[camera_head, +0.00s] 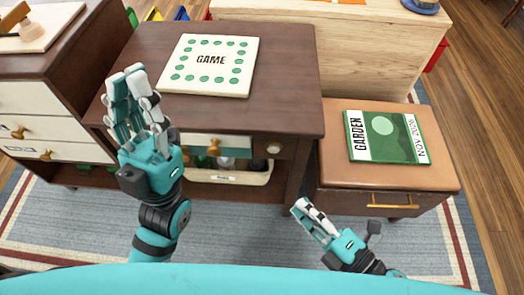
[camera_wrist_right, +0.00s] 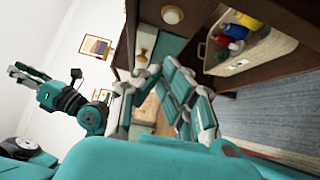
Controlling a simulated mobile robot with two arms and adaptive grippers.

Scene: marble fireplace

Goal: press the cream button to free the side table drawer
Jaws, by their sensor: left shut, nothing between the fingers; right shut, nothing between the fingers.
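The cream button (camera_head: 273,148) is a small round knob on the dark front of the side table (camera_head: 285,105), right of the green-and-cream drawer front (camera_head: 217,142). It also shows at the top of the right wrist view (camera_wrist_right: 172,14), with the drawer front (camera_wrist_right: 170,46) below it. My left gripper (camera_head: 130,85) is shut and empty, raised in front of the table's left part and partly covering it. My right gripper (camera_head: 303,208) is shut and empty, low in front of the table, below and right of the button and apart from it.
A game board (camera_head: 210,65) lies on the table top. A bin of bottles (camera_head: 228,177) stands under the drawer. To the right, a brown seat (camera_head: 440,170) with a brass handle carries a garden magazine (camera_head: 385,137). A drawer cabinet (camera_head: 40,95) stands left. Rug shows in front.

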